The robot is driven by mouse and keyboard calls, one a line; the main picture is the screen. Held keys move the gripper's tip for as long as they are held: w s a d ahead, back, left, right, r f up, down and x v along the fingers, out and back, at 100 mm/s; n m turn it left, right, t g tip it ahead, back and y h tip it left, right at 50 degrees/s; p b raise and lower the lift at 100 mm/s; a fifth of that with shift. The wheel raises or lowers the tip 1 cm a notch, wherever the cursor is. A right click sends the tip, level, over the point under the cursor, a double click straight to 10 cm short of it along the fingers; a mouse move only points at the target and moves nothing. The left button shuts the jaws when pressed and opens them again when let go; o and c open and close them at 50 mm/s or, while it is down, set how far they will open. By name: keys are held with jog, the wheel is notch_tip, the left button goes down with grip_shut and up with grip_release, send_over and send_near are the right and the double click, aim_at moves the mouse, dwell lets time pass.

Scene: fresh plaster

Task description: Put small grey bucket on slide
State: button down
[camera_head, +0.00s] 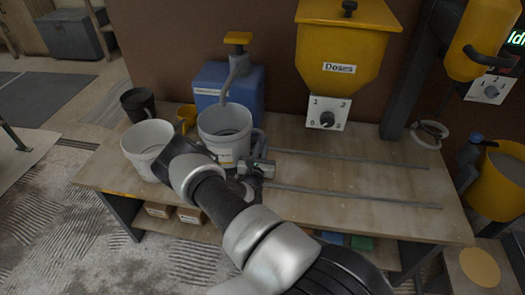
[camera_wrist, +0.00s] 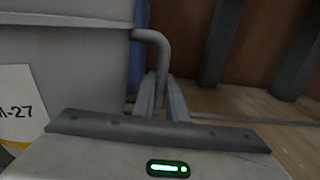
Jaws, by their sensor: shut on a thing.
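The small grey bucket (camera_head: 222,146) is upright at the back left of the bench, beneath the curved pump spout of a blue container. In the wrist view the bucket (camera_wrist: 70,60) fills the left side, with part of a label reading "-27". Its bent side handle (camera_wrist: 152,38) runs down between my fingers. My gripper (camera_head: 257,168) is at the bucket's right side, shut on this handle; it also shows in the wrist view (camera_wrist: 162,98). The slide, a pair of thin metal rails (camera_head: 350,197), runs along the bench to the right. I cannot tell whether the bucket touches the bench.
A whiter bucket (camera_head: 146,138) stands close on the left, partly behind my arm. A black bucket (camera_head: 138,104) and yellow mug (camera_head: 186,117) stand behind. The blue container (camera_head: 245,92) is behind the grey bucket. A yellow "Doses" hopper (camera_head: 340,50) hangs above the clear rails.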

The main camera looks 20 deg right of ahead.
jog(key=shift+w+f, duration=0.1)
jog(key=shift+f, duration=0.55)
jog(key=shift+f+b, duration=0.2)
jog(key=shift+b, duration=0.1)
jog(key=c, duration=1.8)
grip_release()
jog(key=shift+o, duration=0.2)
